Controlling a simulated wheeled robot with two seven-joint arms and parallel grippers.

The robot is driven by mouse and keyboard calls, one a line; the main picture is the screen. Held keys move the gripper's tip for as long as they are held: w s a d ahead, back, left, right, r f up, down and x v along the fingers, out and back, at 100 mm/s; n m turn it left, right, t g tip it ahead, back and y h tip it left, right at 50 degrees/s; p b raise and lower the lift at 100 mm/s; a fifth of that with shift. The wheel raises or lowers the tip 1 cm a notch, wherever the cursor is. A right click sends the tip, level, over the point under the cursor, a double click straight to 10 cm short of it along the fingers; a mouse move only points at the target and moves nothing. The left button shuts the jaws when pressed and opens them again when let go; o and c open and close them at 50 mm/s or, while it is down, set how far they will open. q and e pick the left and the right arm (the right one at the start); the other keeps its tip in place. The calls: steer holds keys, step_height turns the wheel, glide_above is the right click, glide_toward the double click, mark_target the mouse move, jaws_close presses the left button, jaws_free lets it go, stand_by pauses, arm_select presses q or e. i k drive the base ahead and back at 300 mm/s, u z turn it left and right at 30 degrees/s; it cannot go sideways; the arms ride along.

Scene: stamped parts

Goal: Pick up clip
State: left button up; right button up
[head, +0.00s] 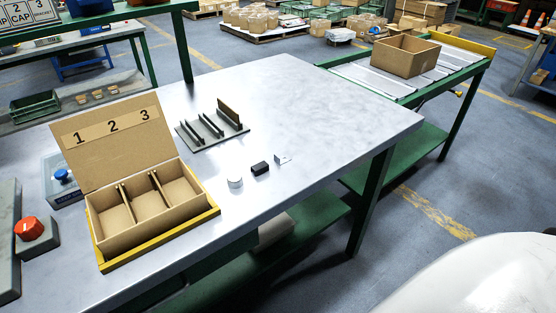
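Three small parts lie in a slanting row on the grey metal table (330,110). A small silver bent metal piece (283,159), which looks like the clip, is at the right end of the row. A black block (260,168) is in the middle. A round pale grey cap-like part (235,183) is at the left end. The three lie apart from one another. Neither of my grippers is in view.
A cardboard box (155,247) with three empty compartments and a lid marked 1, 2, 3 stands left in a yellow tray. A slotted rack (212,128) stands behind the parts. A red button (29,229) is far left. The table's right half is clear.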

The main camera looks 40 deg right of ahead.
mark_target(262, 167)
steer(key=k, duration=1.2)
steer(key=z, duration=0.8)
steer(key=i, duration=1.05)
steer(key=u, duration=0.65)
